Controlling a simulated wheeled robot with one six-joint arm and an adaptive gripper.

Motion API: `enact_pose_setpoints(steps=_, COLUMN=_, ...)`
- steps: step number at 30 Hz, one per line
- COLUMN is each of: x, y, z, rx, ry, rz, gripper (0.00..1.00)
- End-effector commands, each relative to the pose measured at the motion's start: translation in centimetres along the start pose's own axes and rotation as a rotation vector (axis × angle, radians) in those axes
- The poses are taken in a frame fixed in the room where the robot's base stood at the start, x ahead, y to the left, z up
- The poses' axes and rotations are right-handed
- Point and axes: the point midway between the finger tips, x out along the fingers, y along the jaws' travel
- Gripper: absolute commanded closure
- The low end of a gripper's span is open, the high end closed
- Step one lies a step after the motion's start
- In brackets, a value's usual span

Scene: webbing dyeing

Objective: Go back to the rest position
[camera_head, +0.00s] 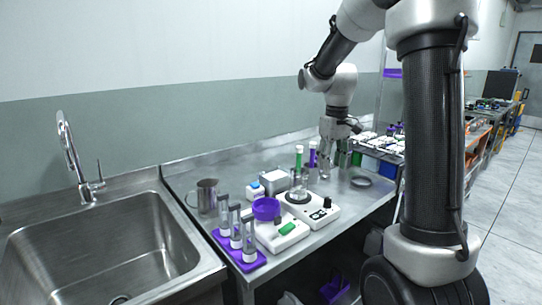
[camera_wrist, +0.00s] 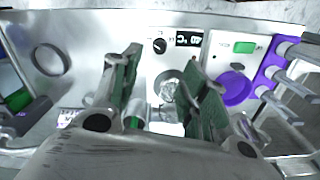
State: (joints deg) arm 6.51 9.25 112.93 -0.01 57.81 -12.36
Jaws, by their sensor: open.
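My gripper (camera_head: 330,150) hangs pointing down over the far part of the steel bench (camera_head: 183,180). In the wrist view my gripper (camera_wrist: 160,78) is open, with its two dark green finger pads apart. No object is clearly held between them. A small clear glass vessel (camera_wrist: 170,91) shows in the gap, seemingly below the fingers on the hotplate stirrer (camera_wrist: 178,58). The stirrer (camera_head: 318,212) is white with black knobs in the head view. Part of the area under the gripper is hidden by the fingers and palm.
A steel sink (camera_head: 120,245) lies left. A steel mug (camera_head: 206,195), purple tube rack (camera_head: 240,262), purple bowl (camera_head: 266,208) and white scale (camera_head: 285,236) stand on the bench. Tubes with green (camera_head: 299,157) and purple (camera_head: 312,156) stand near the gripper. A metal ring (camera_head: 361,181) lies right.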

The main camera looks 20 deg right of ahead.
Motion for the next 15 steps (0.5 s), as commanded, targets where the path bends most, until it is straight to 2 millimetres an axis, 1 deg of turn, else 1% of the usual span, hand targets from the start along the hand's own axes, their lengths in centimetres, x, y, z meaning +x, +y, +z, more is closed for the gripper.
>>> enact_pose_setpoints(steps=3, x=0.0, y=0.0, z=0.0, rx=0.019, ry=0.001, rz=0.0, gripper=0.56)
enact_pose_setpoints(steps=5, x=0.7, y=-0.2, z=0.7, rx=0.049, ry=-0.015, rz=-0.003, gripper=0.56)
enact_pose_setpoints(steps=6, x=1.4, y=-0.4, z=1.6, rx=0.066, ry=-0.035, rz=-0.007, gripper=0.56)
enact_pose_setpoints(steps=7, x=1.7, y=-0.6, z=2.7, rx=0.081, ry=-0.044, rz=-0.008, gripper=0.56)
enact_pose_setpoints(steps=8, x=1.4, y=-0.9, z=3.9, rx=0.095, ry=-0.044, rz=-0.008, gripper=0.56)
enact_pose_setpoints(steps=9, x=1.1, y=-1.3, z=5.2, rx=0.108, ry=-0.039, rz=-0.007, gripper=0.56)
enact_pose_setpoints(steps=11, x=0.3, y=-2.0, z=7.3, rx=0.125, ry=-0.023, rz=-0.004, gripper=0.56)
enact_pose_setpoints(steps=12, x=-0.2, y=-2.5, z=8.8, rx=0.134, ry=-0.01, rz=-0.002, gripper=0.56)
enact_pose_setpoints(steps=14, x=-1.1, y=-3.2, z=10.9, rx=0.145, ry=0.016, rz=0.001, gripper=0.56)
enact_pose_setpoints(steps=15, x=-1.6, y=-3.7, z=12.4, rx=0.149, ry=0.037, rz=0.003, gripper=0.56)
